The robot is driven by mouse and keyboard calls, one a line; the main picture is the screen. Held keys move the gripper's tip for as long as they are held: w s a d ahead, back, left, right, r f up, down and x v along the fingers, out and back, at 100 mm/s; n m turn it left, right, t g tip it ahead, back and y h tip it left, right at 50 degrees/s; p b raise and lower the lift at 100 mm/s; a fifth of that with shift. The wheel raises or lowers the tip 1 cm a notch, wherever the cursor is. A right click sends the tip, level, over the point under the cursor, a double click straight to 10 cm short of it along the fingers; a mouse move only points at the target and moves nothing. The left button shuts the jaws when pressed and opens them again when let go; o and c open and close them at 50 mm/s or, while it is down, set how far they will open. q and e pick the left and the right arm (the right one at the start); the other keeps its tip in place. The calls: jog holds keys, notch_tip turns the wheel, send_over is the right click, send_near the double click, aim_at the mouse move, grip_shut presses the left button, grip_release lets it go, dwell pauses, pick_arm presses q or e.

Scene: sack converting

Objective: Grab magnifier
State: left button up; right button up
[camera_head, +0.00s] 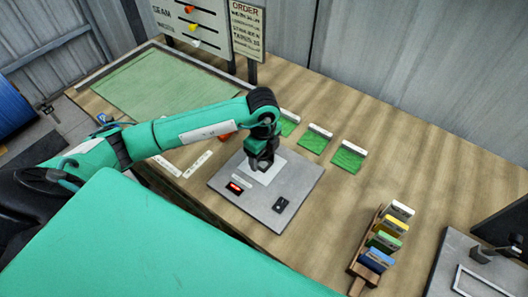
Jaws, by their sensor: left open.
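My left gripper (262,162) hangs fingers down over the pale square on a grey plate (300,183). It is open, and I see nothing held in it. A small black item (282,204) lies on the plate's right part; I cannot tell whether it is the magnifier or a fitting of the plate. A red-lit display (236,187) is at the plate's left. An orange-red item (227,136) is partly hidden behind my left arm. No thing shows clearly as a magnifier. My right gripper is not in view.
Green swatches with white headers (315,139) lie behind the plate. A green mat (160,85) is at back left. A wooden rack (357,268) of coloured blocks stands at right, beside a grey machine (450,260). The right rear table is clear.

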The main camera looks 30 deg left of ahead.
pick_arm(q)
jog(key=shift+f, duration=0.7)
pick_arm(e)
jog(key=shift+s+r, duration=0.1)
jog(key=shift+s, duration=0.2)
pick_arm(q)
jog(key=c, duration=1.1)
jog(key=shift+o, duration=0.2)
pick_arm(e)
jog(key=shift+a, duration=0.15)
pick_arm(q)
jog(key=shift+r, duration=0.1)
